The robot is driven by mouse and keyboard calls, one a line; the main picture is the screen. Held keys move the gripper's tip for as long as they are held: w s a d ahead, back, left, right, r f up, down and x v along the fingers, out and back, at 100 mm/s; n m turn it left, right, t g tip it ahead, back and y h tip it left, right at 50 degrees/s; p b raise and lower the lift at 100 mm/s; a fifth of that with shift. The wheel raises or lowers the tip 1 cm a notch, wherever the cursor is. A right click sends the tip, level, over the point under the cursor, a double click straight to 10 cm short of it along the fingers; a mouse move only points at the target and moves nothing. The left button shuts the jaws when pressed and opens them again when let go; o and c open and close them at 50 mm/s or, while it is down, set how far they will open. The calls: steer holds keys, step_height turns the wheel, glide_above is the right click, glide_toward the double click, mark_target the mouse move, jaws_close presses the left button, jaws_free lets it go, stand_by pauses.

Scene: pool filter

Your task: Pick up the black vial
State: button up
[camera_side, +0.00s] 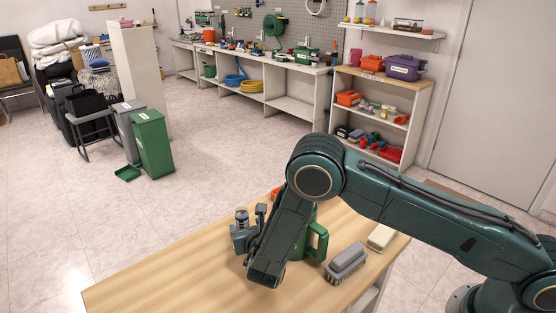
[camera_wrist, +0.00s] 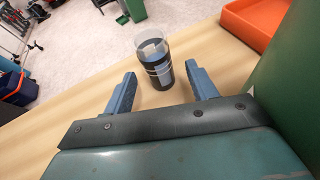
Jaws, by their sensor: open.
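The black vial stands upright on the wooden table; in the wrist view the vial (camera_wrist: 155,66) has a clear top, a dark lower body and pale bands. It also shows in the side view (camera_side: 242,217), near the fingers. My gripper (camera_wrist: 160,73) is open, with one blue-grey finger on each side of the vial's line. The vial stands between or just beyond the fingertips, with visible gaps on both sides. In the side view my gripper (camera_side: 249,223) is low over the table, and its fingers hide the vial's lower part.
A green container with a handle (camera_side: 319,240) stands close beside my gripper on the right. A grey brush (camera_side: 346,261) and a pale block (camera_side: 381,237) lie farther right. An orange tray (camera_wrist: 255,22) is at the upper right of the wrist view. The table's left part is clear.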

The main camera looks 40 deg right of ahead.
mark_target(244, 224)
steer(key=shift+x, duration=2.25)
steer(key=shift+a, duration=0.15)
steer(key=c, duration=1.1)
steer(key=shift+r, duration=0.1)
step_height(244, 224, up, 20)
steer(key=shift+f, duration=0.1)
steer(key=shift+s, duration=0.1)
